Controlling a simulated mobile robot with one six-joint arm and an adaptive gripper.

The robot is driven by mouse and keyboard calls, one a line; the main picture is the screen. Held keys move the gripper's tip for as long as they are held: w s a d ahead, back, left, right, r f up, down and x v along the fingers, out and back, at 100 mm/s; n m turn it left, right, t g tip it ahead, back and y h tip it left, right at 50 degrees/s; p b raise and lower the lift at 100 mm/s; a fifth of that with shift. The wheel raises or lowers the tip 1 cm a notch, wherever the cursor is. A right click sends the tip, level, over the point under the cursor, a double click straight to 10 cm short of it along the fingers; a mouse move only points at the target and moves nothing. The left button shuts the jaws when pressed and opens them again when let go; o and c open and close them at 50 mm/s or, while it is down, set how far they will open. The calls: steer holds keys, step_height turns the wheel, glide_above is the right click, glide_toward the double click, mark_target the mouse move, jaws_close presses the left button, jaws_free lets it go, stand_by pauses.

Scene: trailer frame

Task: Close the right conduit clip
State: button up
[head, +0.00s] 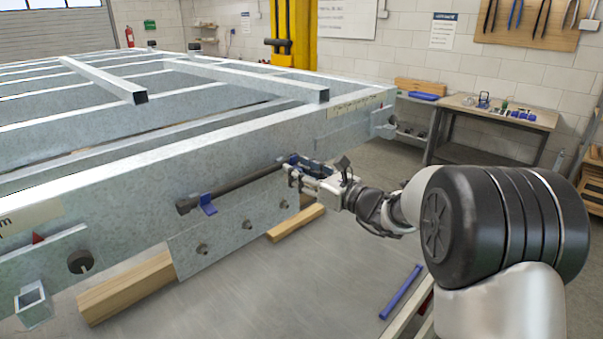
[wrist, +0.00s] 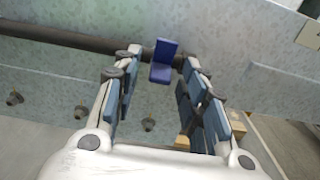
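The right conduit clip (wrist: 162,61) is blue and sits on the dark conduit (wrist: 75,40) in the wrist view. It shows as two blue faces at an angle, and looks open. In the head view the right clip (head: 293,159) is partly hidden by my gripper. My gripper (wrist: 160,68) is open, with its fingertips on either side of the clip and near the conduit. I cannot tell whether they touch. In the head view my gripper (head: 300,172) is at the right end of the conduit (head: 240,184).
A left blue clip (head: 208,204) hangs open at the conduit's left end. The conduit runs along the galvanized frame beam (head: 120,185). Bolts stick out of the plate (head: 225,235) below. Wooden blocks (head: 130,288) lie underneath. A workbench (head: 490,110) stands at the back right.

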steer(key=shift+c, duration=0.5)
jaws_close()
steer(key=shift+r+p, duration=0.1)
steer(key=shift+p, duration=0.25)
